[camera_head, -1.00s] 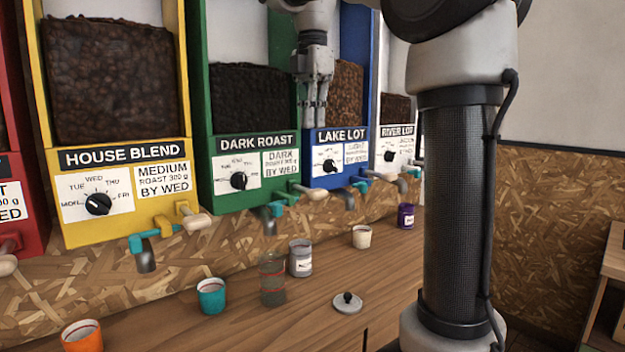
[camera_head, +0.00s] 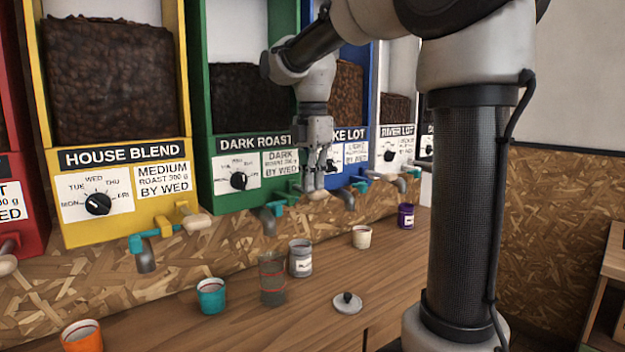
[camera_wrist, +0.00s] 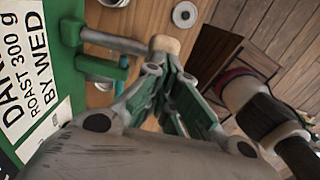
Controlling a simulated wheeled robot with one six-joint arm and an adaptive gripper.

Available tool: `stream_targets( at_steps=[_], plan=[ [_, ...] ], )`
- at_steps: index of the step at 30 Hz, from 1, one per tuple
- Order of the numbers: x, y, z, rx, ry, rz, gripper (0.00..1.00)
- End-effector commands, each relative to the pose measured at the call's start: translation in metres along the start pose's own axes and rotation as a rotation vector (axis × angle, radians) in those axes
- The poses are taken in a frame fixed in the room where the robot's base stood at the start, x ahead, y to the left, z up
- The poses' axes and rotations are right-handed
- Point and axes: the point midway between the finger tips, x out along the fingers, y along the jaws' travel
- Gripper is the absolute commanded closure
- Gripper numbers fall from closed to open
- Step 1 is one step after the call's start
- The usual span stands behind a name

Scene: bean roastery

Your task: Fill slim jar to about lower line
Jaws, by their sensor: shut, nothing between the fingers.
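The slim jar (camera_head: 272,279) is a clear upright glass with red lines, standing on the wooden counter below the dark roast dispenser. It looks dark inside; I cannot tell the contents. My gripper (camera_head: 314,187) is shut and empty, pointing down in front of the green dark roast dispenser (camera_head: 201,150), at the height of its lever handle. In the wrist view the closed fingers (camera_wrist: 172,68) are near the handle's pale knob (camera_wrist: 165,45); I cannot tell if they touch. The dispenser's grey spout (camera_head: 266,222) is above and close to the jar.
A grey labelled jar (camera_head: 300,258), a teal cup (camera_head: 211,296), an orange cup (camera_head: 82,337), a cream cup (camera_head: 362,236) and a purple tin (camera_head: 405,216) stand on the counter (camera_head: 320,320). A round lid (camera_head: 347,302) lies in front. Yellow (camera_head: 120,237) and blue (camera_head: 372,100) dispensers flank the green one.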

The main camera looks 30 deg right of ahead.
Motion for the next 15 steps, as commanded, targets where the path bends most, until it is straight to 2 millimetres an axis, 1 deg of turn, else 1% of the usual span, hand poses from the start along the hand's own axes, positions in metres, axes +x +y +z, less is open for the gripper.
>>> stream_targets(
  at_steps=[9,15],
  plan=[
    [0.0001,0.0000,0.0000,0.000,0.000,0.003,1.00],
    [0.0035,-0.0023,0.0000,0.000,0.000,0.045,1.00]
  ],
)
